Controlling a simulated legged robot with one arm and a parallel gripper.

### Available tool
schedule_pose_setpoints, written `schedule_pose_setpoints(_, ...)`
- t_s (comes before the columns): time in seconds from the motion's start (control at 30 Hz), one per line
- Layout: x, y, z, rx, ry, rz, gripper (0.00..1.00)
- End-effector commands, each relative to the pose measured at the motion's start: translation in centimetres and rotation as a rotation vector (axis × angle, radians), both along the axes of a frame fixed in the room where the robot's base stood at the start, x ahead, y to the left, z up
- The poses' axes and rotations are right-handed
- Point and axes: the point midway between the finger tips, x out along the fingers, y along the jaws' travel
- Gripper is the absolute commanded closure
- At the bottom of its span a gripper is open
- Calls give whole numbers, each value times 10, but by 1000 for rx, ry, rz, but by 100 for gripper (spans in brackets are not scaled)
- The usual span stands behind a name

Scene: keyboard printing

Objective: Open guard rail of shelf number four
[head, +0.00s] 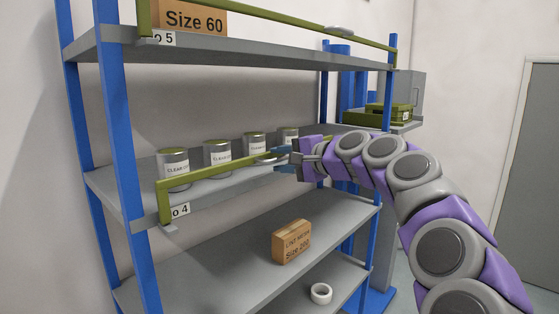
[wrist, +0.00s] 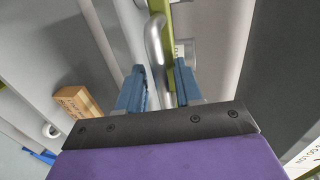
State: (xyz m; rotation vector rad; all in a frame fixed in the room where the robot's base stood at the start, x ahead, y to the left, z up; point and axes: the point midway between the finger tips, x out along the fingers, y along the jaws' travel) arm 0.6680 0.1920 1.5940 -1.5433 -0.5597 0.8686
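The green guard rail (head: 215,172) of shelf four runs along the front of the shelf marked "o 4" (head: 180,211), above its edge. A silver bar handle (head: 270,158) is fixed to the rail; it also shows in the wrist view (wrist: 156,45). My gripper (head: 283,156) is at the rail beside the handle. In the wrist view my blue fingers (wrist: 160,88) are apart, with the lower part of the handle between them. Whether either finger touches the handle I cannot tell. The rail's right end is hidden behind my gripper and arm.
Several cans (head: 217,154) stand on shelf four behind the rail. A "Size 60" box (head: 194,20) sits on the shelf above, behind another green rail (head: 290,27). Below are a "Size 200" box (head: 291,242) and a white roll (head: 320,293). Blue posts (head: 118,130) frame the shelves.

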Motion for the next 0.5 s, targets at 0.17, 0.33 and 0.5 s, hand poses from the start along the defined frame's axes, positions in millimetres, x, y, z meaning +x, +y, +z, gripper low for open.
schedule_pose_setpoints(0.17, 1, 6, -1, -3, 0, 1, 65)
schedule_pose_setpoints(0.33, 1, 9, -1, -5, 0, 2, 68)
schedule_pose_setpoints(0.5, 1, 9, -1, -5, 0, 2, 84)
